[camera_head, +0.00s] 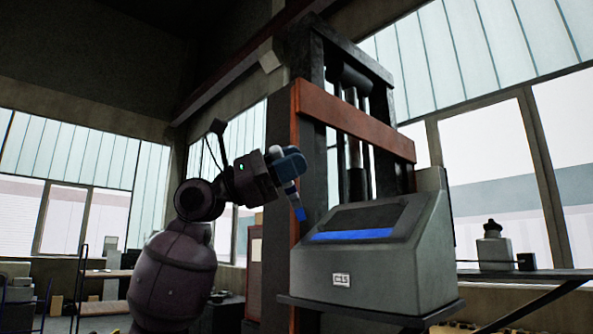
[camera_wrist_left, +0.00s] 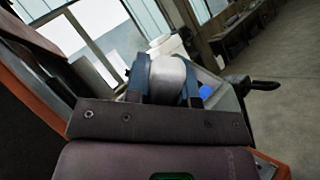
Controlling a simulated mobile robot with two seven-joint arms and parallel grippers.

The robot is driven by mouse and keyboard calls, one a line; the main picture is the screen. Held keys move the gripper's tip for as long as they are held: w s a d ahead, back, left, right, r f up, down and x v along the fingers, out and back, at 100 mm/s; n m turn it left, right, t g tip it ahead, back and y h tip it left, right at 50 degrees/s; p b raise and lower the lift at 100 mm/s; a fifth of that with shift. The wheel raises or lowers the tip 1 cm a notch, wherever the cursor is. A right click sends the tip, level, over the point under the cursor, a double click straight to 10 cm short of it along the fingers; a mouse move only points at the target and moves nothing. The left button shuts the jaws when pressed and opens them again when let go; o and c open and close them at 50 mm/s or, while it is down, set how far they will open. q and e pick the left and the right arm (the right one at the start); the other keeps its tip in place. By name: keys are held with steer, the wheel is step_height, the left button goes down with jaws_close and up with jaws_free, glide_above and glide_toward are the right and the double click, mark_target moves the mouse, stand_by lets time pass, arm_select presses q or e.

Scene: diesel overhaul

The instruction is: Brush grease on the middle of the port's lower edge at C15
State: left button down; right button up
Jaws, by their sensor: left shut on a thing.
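A grey cylinder block housing (camera_head: 365,265) carries a small label (camera_head: 341,280) that seems to read C15. Its sloped face has a dark port (camera_head: 362,216) with a bright blue strip (camera_head: 350,235) along the lower edge. My left gripper (camera_head: 289,164) is shut on a pale-handled brush (camera_head: 293,191) with a blue tip (camera_head: 300,214). The brush points down, tip apart from the housing, up and left of the strip. My right gripper is out of view.
A dark press frame with an orange crossbeam (camera_head: 355,122) stands behind the housing. A shelf (camera_head: 370,310) juts out under the housing. A bench (camera_head: 540,273) with a bottle-like item (camera_head: 493,248) is at the right. Open air lies between brush and port.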

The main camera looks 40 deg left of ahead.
mark_target(277, 144)
arm_select(q)
steer(key=shift+s+r, duration=0.45)
steer(key=shift+r, duration=0.15)
steer(key=shift+s+r, duration=0.15)
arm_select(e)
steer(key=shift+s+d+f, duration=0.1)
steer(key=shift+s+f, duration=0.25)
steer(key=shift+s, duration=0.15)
arm_select(q)
steer(key=shift+s+a+r, duration=0.1)
steer(key=shift+s+r, duration=0.35)
steer(key=shift+r, duration=0.2)
steer(key=shift+s+r, duration=0.45)
steer(key=shift+r, duration=0.15)
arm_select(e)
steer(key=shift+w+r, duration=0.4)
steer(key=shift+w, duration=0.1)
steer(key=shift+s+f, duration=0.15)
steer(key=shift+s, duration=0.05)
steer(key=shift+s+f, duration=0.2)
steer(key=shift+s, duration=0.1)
arm_select(q)
steer(key=shift+f, duration=0.1)
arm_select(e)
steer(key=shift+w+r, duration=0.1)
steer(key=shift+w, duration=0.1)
